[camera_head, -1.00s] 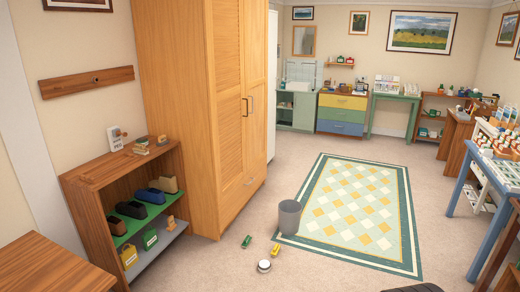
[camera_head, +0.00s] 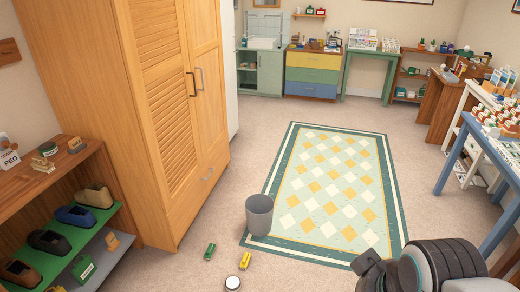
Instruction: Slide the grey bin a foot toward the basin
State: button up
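The grey bin (camera_head: 259,216) stands upright on the near left edge of the patterned rug (camera_head: 330,186), close to the wardrobe's front corner. The basin looks to be the pale sink in the green cabinet (camera_head: 265,72) at the far wall, beyond the rug; its bowl is too small to make out clearly. My arm (camera_head: 425,268) shows at the bottom right, well to the right of the bin and apart from it. I cannot make out gripper fingers in this view.
A green toy car (camera_head: 210,252), a yellow one (camera_head: 245,260) and a white round object (camera_head: 233,283) lie on the floor before the bin. The tall wardrobe (camera_head: 155,110) stands left. A blue table (camera_head: 490,165) stands right. The rug is clear beyond the bin.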

aim_at(259, 209)
jog(key=i+u, duration=0.35)
jog(key=i+l+u, duration=0.25)
jog(key=i+u, duration=0.15)
jog(key=i+l+u, duration=0.55)
jog(key=u, duration=0.3)
jog(key=i+l+u, duration=0.2)
jog(key=l+u, duration=0.15)
jog(key=u, duration=0.15)
jog(key=i+l+u, duration=0.1)
jog(key=l+u, duration=0.65)
jog(key=u, duration=0.2)
jog(key=l+u, duration=0.5)
jog(key=l, duration=0.15)
jog(key=k, duration=0.05)
